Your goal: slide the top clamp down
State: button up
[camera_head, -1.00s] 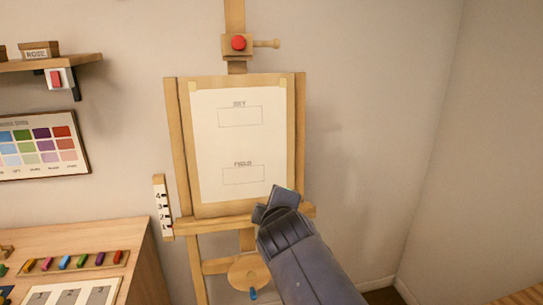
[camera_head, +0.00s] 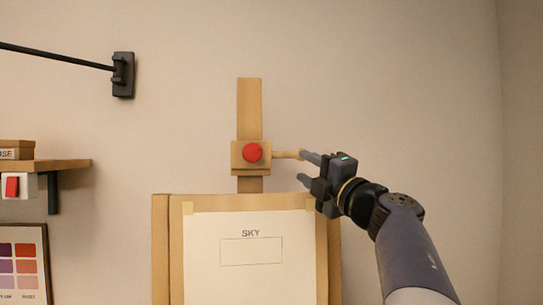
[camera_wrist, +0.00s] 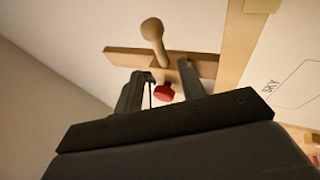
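The top clamp (camera_head: 237,155) is a wooden block on the easel's upright mast (camera_head: 249,108), a little above the canvas board. It has a red knob (camera_head: 252,152) on its front and a wooden handle (camera_head: 285,154) with a rounded end pointing right. My gripper (camera_head: 303,167) is open at the handle's right end, its upper finger overlapping the handle tip in the head view and its lower finger below it. In the wrist view the handle (camera_wrist: 152,32) rises beyond the two spread fingers, and the red knob (camera_wrist: 165,92) shows between them. I cannot tell whether a finger touches the handle.
The board with its paper (camera_head: 205,255) marked SKY stands below the clamp. A shelf (camera_head: 65,165) with a red-switched box and a colour chart (camera_head: 22,262) are at the left. A black bracket with a rod (camera_head: 123,75) is on the wall. The wall right of the mast is clear.

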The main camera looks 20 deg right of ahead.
aim_at(286, 156)
jog(key=p+x, duration=0.2)
jog(key=x, duration=0.7)
jog(key=shift+d+p, duration=0.1)
jog(key=shift+p, duration=0.3)
jog(key=shift+c, duration=0.4)
grip_shut()
